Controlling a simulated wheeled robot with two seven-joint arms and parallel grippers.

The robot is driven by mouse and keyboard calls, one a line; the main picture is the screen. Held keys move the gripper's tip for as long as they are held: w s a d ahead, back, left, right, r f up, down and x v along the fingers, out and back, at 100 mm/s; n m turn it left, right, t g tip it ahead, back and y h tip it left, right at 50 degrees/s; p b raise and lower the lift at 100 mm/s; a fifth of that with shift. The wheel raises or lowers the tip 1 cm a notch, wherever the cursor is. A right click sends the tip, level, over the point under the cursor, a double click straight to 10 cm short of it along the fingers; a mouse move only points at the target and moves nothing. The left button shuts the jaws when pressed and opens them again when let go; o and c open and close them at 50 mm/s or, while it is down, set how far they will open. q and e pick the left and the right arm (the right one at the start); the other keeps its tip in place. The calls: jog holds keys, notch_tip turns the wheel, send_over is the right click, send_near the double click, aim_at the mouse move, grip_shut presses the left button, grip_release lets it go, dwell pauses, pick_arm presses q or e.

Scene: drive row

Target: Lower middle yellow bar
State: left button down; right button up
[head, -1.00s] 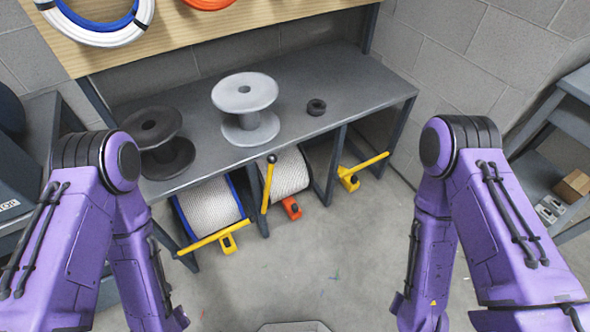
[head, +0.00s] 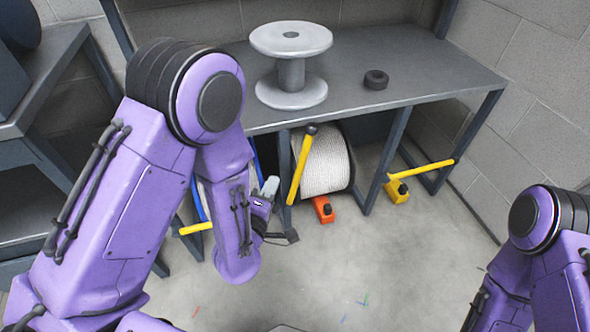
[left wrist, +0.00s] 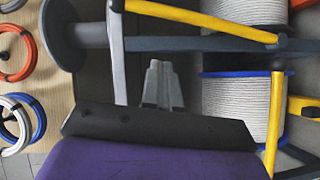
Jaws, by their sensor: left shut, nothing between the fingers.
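The middle yellow bar (head: 301,168) stands raised, slightly tilted, in front of the middle rope drum (head: 326,165), with a black knob on top. An orange block (head: 323,210) sits at its foot. My left gripper (head: 270,186) is shut and empty in front of the bench, just left of the bar and apart from it. In the left wrist view, the gripper's fingertips (left wrist: 158,68) are together, and the bar (left wrist: 205,20) crosses the top. My right arm shows at the lower right, but its gripper is out of view.
The right yellow bar (head: 425,170) lies lowered. The left yellow bar (head: 195,228) is also lowered, partly behind my left arm. A grey spool (head: 290,65) and a black roll (head: 376,79) stand on the bench (head: 425,75).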

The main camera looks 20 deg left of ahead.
pick_arm(q)
jog(key=b, duration=0.1)
send_over(299, 172)
jog(key=s+a, duration=0.3)
jog(key=s, duration=0.2)
jog(key=f, duration=0.1)
jog(key=w+d, duration=0.2)
jog(key=shift+w+d+f+b, duration=0.3)
jog(key=shift+w+f, duration=0.05)
jog(key=shift+f, duration=0.05)
